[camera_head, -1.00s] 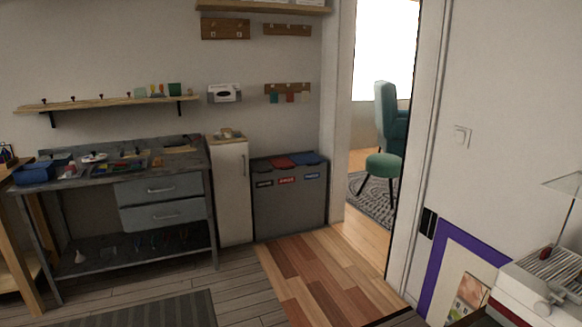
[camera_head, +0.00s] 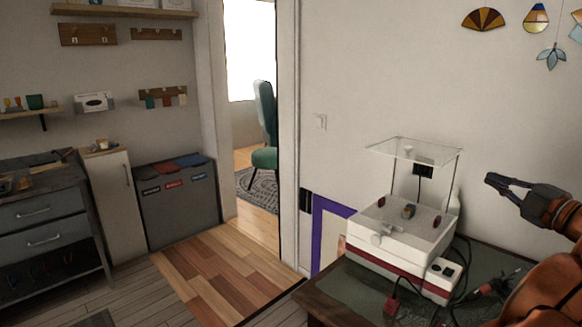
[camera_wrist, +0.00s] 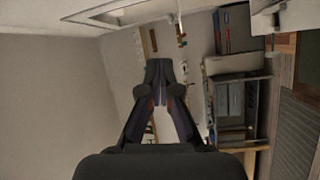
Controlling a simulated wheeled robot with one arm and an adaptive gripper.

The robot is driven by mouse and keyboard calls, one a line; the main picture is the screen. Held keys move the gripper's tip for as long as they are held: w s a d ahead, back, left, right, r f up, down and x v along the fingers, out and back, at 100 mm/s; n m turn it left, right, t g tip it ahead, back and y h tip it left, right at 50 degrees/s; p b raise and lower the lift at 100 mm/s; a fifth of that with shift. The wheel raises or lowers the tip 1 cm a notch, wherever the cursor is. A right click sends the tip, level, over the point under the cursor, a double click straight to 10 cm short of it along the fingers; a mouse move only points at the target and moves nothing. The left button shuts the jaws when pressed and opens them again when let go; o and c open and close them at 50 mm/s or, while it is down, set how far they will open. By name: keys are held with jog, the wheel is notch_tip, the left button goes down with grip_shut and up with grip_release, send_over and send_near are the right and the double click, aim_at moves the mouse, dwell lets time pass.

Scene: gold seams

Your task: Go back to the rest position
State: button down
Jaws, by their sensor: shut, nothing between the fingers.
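My gripper (camera_head: 509,186) shows at the right of the head view, at the end of my orange arm, raised in front of the white wall. Its dark fingers point left and hold nothing. In the wrist view my gripper (camera_wrist: 158,66) reaches up the middle of the picture with its fingertips together. It touches nothing in either view.
A white and red machine (camera_head: 400,240) with a clear raised lid stands on a dark table (camera_head: 340,285) left of my arm, with cables beside it. A workbench (camera_head: 45,215), a narrow cabinet (camera_head: 118,200) and a grey bin unit (camera_head: 180,210) line the far wall. The wood floor (camera_head: 215,275) is clear.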

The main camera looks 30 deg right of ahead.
jog(key=w+m+g+h, duration=0.4)
jog(key=w+m+h, duration=0.3)
jog(key=w, duration=0.9)
jog(key=w+a+f+m+g+y, duration=0.2)
jog(key=a+f+m+g+y, duration=0.35)
jog(key=a+f, duration=1.1)
jog(key=s+a+f+g+y, duration=0.2)
jog(key=s+a+f+g, duration=0.2)
jog(key=s+a, duration=0.55)
jog(key=s+a+f+g+y, duration=0.2)
jog(key=s+a+f+g, duration=0.3)
jog(key=a, duration=0.8)
jog(key=s+a+f+g+y, duration=0.2)
jog(key=s+a+f, duration=0.1)
jog(key=s+a, duration=0.7)
notch_tip(320, 180, up, 13)
jog(key=w+p, duration=0.1)
jog(key=p, duration=1.1)
jog(key=shift+a+m, duration=0.3)
jog(key=shift+m, duration=0.15)
